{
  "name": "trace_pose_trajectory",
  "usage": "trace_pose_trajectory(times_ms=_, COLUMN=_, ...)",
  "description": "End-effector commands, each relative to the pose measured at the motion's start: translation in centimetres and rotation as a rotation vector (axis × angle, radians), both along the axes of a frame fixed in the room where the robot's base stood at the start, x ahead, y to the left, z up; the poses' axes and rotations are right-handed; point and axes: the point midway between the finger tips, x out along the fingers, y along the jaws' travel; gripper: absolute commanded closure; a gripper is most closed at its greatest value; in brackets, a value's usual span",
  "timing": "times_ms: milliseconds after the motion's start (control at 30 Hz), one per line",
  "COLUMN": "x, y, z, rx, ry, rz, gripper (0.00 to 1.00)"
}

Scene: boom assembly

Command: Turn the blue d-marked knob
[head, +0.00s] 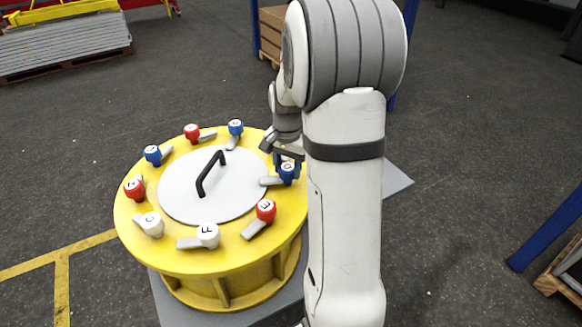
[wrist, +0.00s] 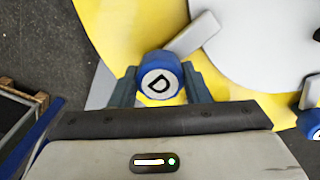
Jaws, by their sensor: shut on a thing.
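The blue knob marked D (head: 287,172) sits on the right side of the yellow round flange (head: 180,262), with its grey lever pointing left onto the lid. In the wrist view the blue knob (wrist: 160,79) shows its white D face between the two fingers. My gripper (head: 283,157) is at this knob, its fingers on either side. In the wrist view my gripper (wrist: 160,85) is shut on the knob. The grey lever (wrist: 192,34) runs up and right from the knob to the lid's edge. My arm hides part of the flange's right side.
A grey round lid (head: 235,190) with a black handle (head: 208,174) fills the flange's middle. Red knob E (head: 266,210), white knob F (head: 207,235) and another blue knob (head: 235,128) stand near on the rim. A wooden crate (head: 270,33) stands behind.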

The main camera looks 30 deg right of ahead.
Motion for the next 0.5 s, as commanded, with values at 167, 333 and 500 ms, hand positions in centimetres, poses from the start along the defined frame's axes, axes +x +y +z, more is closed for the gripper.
trace_pose_trajectory(times_ms=167, x=0.33, y=-0.15, z=0.29, rx=-0.005, ry=-0.012, rz=-0.105, gripper=0.8)
trace_pose_trajectory(times_ms=333, x=0.33, y=-0.15, z=0.33, rx=-0.004, ry=-0.013, rz=-0.171, gripper=0.8)
trace_pose_trajectory(times_ms=500, x=0.34, y=-0.15, z=0.36, rx=-0.004, ry=-0.013, rz=-0.205, gripper=0.8)
